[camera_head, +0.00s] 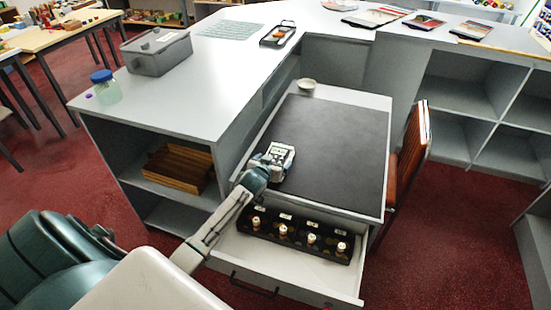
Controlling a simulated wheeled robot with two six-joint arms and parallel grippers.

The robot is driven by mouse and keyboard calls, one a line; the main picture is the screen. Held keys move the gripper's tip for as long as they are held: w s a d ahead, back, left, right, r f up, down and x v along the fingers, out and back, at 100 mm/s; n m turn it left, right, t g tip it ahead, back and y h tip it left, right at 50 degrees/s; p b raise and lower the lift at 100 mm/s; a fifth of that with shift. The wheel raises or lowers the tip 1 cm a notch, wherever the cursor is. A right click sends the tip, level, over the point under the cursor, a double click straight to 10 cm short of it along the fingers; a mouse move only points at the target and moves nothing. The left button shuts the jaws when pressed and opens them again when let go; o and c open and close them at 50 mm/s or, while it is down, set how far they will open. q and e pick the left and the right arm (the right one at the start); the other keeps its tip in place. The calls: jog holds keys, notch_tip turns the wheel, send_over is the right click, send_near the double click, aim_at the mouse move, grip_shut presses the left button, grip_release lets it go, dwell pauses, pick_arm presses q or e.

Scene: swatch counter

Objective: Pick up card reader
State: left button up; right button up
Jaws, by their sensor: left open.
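The card reader (281,153) is a small light grey device with a dark screen and keys. It lies near the left edge of the dark desk mat (335,150). My left arm reaches up from the lower left. My left gripper (266,163) is open at the near left side of the card reader. The gripper hides that side, and I cannot tell whether its fingers touch or straddle the reader. My right gripper is not in view.
Below the mat, an open drawer (237,252) holds a black rack (262,225) with several small spools. A small bowl (307,84) stands behind the mat. A grey lidded box (157,55) and a blue-capped jar (105,88) stand on the left counter. A chair (410,150) stands right.

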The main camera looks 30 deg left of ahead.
pick_arm(q)
jog(key=shift+w+a+f, duration=0.2)
jog(key=shift+w+f, duration=0.2)
jog(key=shift+w, duration=0.2)
